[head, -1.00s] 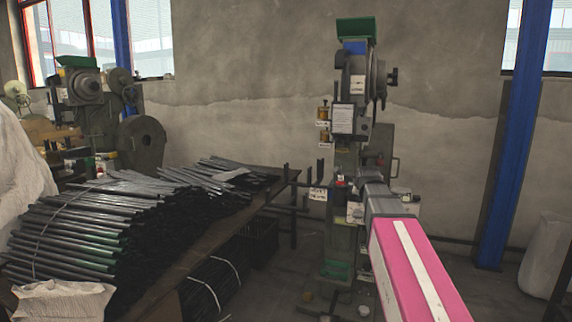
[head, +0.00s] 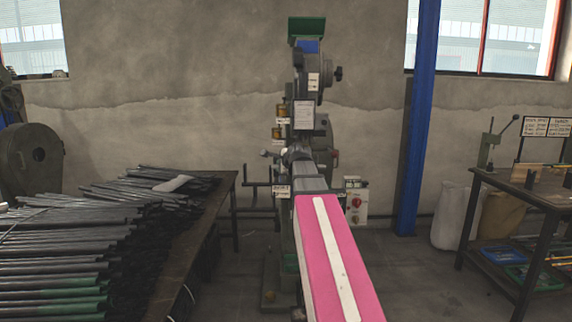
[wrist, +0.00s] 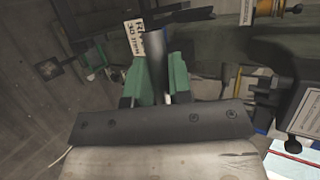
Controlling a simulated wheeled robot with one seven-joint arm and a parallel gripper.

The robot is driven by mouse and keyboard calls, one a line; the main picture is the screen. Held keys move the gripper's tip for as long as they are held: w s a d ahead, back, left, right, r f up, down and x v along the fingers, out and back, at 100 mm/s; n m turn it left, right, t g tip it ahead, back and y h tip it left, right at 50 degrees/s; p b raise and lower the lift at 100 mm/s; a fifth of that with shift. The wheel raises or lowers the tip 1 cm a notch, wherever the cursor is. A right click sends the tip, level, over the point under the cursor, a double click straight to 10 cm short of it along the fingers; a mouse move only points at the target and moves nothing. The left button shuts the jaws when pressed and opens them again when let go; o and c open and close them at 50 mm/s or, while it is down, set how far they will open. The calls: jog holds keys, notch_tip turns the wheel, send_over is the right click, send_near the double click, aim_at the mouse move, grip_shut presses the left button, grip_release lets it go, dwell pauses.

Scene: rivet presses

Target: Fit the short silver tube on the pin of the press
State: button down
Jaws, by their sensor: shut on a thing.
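The press (head: 327,125), dark green with a green top and white labels, stands straight ahead in the head view. My arm stretches toward it and covers part of its middle; my gripper is hard to make out there. In the wrist view, the green fingers of my gripper (wrist: 163,82) are shut on a short tube (wrist: 157,52). The tube looks dark grey in this light and sticks out past the fingertips. Part of the press, with a white label (wrist: 134,38), shows beyond it. I cannot make out the pin in either view.
A table (head: 188,252) piled with dark tubes (head: 70,240) stands at the left. A blue column (head: 418,120) rises right of the press. A control box (head: 355,200) sits beside the press. A workbench (head: 530,190) stands at the right, with open floor before it.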

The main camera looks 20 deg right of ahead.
jog(key=shift+s+d+r+n+y, duration=0.15)
jog(key=shift+s+d+r+y, duration=0.2)
jog(key=shift+d, duration=0.35)
jog(key=shift+s+d+r+n+y, duration=0.1)
jog(key=shift+s+d+r+n, duration=0.05)
jog(key=shift+d+r, duration=0.4)
jog(key=shift+d, duration=0.1)
jog(key=w+d+f, duration=0.1)
jog(key=w+d, duration=0.3)
jog(key=w, duration=1.1)
jog(key=shift+w+d, duration=0.2)
dwell(0.6)
jog(key=shift+f, duration=2)
dwell(0.3)
jog(key=c, duration=0.9)
grip_release()
jog(key=shift+c, duration=0.2)
